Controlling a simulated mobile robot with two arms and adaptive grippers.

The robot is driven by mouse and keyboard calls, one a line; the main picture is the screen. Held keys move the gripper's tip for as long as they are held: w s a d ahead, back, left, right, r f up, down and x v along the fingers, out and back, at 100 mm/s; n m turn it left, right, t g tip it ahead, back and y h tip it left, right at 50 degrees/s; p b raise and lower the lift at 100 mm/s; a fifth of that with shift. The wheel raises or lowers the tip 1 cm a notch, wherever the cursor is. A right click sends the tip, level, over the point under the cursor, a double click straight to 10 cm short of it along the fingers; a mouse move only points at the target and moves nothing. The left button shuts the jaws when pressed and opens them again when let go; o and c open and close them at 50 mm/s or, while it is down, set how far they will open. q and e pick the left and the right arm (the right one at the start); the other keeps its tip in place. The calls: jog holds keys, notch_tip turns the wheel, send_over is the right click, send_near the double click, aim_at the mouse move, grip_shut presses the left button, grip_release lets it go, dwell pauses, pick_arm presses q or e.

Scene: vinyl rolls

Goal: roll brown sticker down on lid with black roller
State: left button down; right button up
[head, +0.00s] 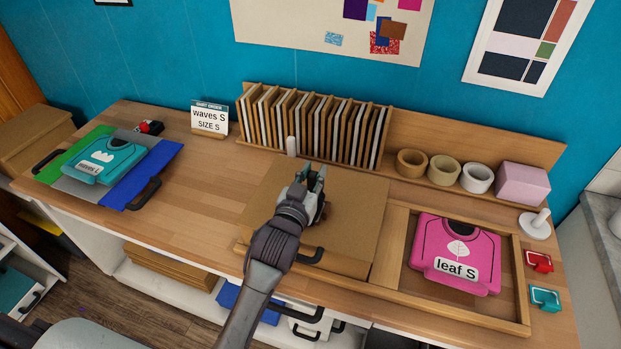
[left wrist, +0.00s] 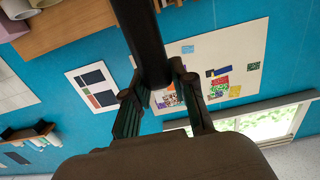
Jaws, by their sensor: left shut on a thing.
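A brown box with a flat lid (head: 350,215) stands at the middle of the table. My left gripper (head: 318,178) is over this lid, its arm reaching in from the bottom. In the left wrist view its fingers (left wrist: 162,95) are closed around a long black bar (left wrist: 146,40), which looks like the black roller's handle. The roller's working end is not clear in either view. I cannot make out a brown sticker against the brown lid. My right gripper is not in view.
A wooden tray (head: 395,285) with a pink folded shirt (head: 457,257) is at right. Rolls (head: 445,172) and a rack of upright boards (head: 315,125) stand behind. A folding board (head: 153,185) with a teal shirt (head: 105,160) is at left. Clear tabletop (head: 205,180) lies between.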

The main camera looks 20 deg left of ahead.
pick_arm(q)
jog(key=shift+w+d, duration=0.1)
jog(key=shift+w, duration=1.95)
jog(key=shift+s+p, duration=0.4)
jog(key=shift+s, duration=0.85)
jog(key=shift+s+p, duration=0.85)
jog(key=shift+s, duration=1.35)
jog(key=shift+w, duration=0.1)
jog(key=shift+w+b, duration=0.6)
jog(key=shift+w, duration=2.75)
